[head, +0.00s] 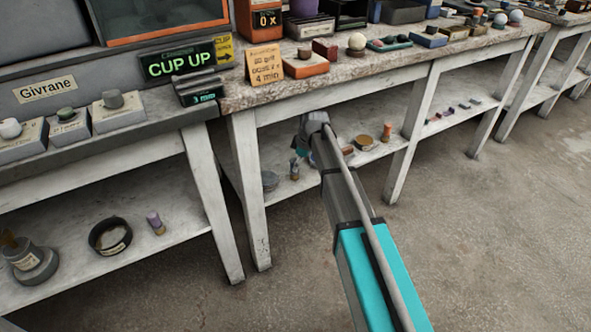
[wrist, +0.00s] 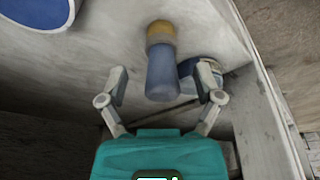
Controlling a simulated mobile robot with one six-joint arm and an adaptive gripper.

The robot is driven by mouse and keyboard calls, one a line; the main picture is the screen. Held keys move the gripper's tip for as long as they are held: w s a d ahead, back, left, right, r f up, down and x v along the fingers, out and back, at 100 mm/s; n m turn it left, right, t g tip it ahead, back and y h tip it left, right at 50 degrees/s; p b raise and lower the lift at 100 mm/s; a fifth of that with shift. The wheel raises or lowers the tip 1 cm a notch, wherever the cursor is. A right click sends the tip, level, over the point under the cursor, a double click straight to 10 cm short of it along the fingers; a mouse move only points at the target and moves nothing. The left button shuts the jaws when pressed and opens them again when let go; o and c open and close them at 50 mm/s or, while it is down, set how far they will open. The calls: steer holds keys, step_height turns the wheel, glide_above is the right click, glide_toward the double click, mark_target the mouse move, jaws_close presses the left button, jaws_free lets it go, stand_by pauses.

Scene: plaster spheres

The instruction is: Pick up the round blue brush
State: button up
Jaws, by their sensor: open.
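A round brush (wrist: 161,72) with a blue body and a yellow-orange end shows in the middle of the wrist view. My gripper (wrist: 163,77) is open, with one finger to each side of the brush. A gap shows between the brush and the left finger; I cannot tell whether the fingers are level with it in depth. In the head view my arm reaches under the bench, and my gripper (head: 299,150) is small there, above the lower shelf. A small upright item (head: 294,170) below it may be the brush.
The lower shelf (head: 330,165) also holds a grey-blue dish (head: 269,181) and an orange cylinder (head: 387,132). A white bench leg (head: 250,190) stands left of my arm. In the wrist view, a blue round thing (wrist: 38,14) and a dark round thing (wrist: 208,72) flank the brush.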

steer(key=shift+w+a+f, duration=0.15)
steer(key=shift+w+a, duration=0.05)
steer(key=shift+a, duration=0.4)
steer(key=shift+f+b, duration=0.45)
steer(key=shift+b, duration=0.2)
steer(key=shift+c, duration=0.2)
jaws_close()
steer(key=shift+r+p, duration=0.25)
steer(key=shift+p, duration=0.05)
